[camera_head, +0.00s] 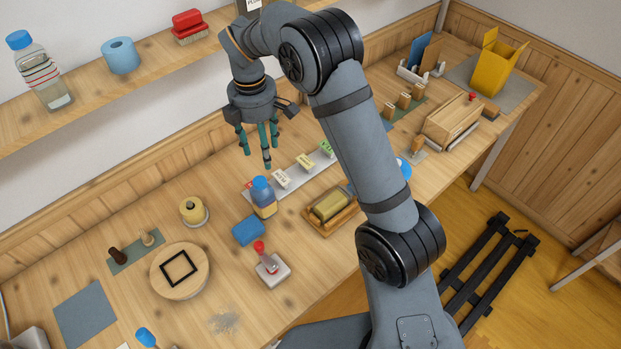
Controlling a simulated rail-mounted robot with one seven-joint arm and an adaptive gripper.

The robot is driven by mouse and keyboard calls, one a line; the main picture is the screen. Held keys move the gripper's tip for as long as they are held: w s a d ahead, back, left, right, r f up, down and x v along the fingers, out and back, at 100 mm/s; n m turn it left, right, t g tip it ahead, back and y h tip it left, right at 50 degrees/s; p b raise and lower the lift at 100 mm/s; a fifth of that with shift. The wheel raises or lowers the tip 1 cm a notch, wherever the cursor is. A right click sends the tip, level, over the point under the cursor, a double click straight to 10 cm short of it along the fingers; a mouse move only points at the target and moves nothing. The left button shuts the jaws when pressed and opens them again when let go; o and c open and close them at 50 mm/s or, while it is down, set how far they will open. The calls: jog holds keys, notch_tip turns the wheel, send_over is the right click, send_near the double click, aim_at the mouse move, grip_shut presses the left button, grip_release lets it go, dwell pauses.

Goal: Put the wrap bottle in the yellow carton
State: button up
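A clear bottle (45,82) with a blue cap and a band of red stripes stands upright on the wall shelf at the upper left. A second blue-capped bottle (263,199) with a yellowish lower part stands on the table near the middle. I cannot tell for sure which one is the wrap bottle. The yellow carton (492,70) stands at the far right end of the table with its top flaps open; its inside is mostly hidden. My gripper (262,150) points down above the table, behind the second bottle. Its green fingers are spread and empty, apart from both bottles.
A blue roll (120,56) and a red-topped item (188,27) share the shelf (95,108). A blue block (248,231), a red-knobbed stamp (267,263) and a butter-like block on a board (331,205) surround the table bottle. A wooden box (452,122) stands before the carton.

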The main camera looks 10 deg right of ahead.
jog(key=s+a+n, duration=0.1)
jog(key=a+n, duration=0.1)
jog(key=a, duration=0.1)
send_over(259, 181)
notch_tip(259, 181, down, 5)
jog(key=shift+w+r+p, duration=0.15)
jog(key=shift+r+p, duration=0.05)
jog(key=shift+p, duration=0.1)
jog(key=shift+a+f, duration=0.15)
jog(key=shift+f, duration=0.35)
jog(key=f, duration=0.1)
jog(key=f+p, duration=0.1)
jog(key=f, duration=0.1)
jog(key=f+p, duration=0.1)
jog(key=shift+d+f, duration=0.2)
jog(key=shift+d, duration=0.05)
jog(key=shift+a+f, duration=0.1)
jog(key=shift+f, duration=0.05)
jog(key=shift+s, duration=0.2)
jog(key=shift+c, duration=1.1)
grip_shut()
